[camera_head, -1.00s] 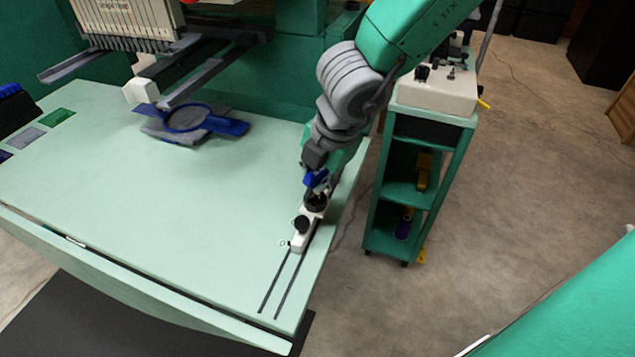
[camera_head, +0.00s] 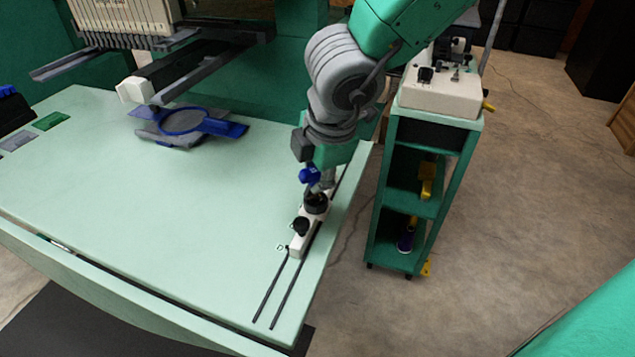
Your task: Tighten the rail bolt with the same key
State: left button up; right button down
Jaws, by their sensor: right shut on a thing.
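A white rail block (camera_head: 297,246) with a dark knob (camera_head: 300,227) and a dark round fitting (camera_head: 316,203) sits on the rail slots (camera_head: 272,288) at the right edge of the pale green table. My right gripper (camera_head: 322,187) points down just above the round fitting. It is shut on a small tool with a blue part (camera_head: 310,175), which looks like the key. The key's lower end and the bolt are too small and covered to make out, so I cannot tell whether they touch. My left gripper is out of view.
A blue hoop (camera_head: 185,121) lies under the embroidery machine's arm at the back of the table (camera_head: 120,190). A green cart (camera_head: 372,240) stands right of the table, with a white control box (camera_head: 440,95) on top. The table's middle is clear.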

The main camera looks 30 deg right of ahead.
jog(key=shift+f+m+b, duration=0.15)
jog(key=shift+m+b, duration=0.25)
jog(key=shift+m, duration=0.1)
jog(key=shift+m+h+b, duration=0.3)
jog(key=shift+m+b, duration=0.4)
jog(key=shift+b, duration=0.6)
jog(key=shift+r+n+p, duration=1.1)
jog(key=shift+r+p, duration=1.05)
jog(key=shift+p, duration=0.4)
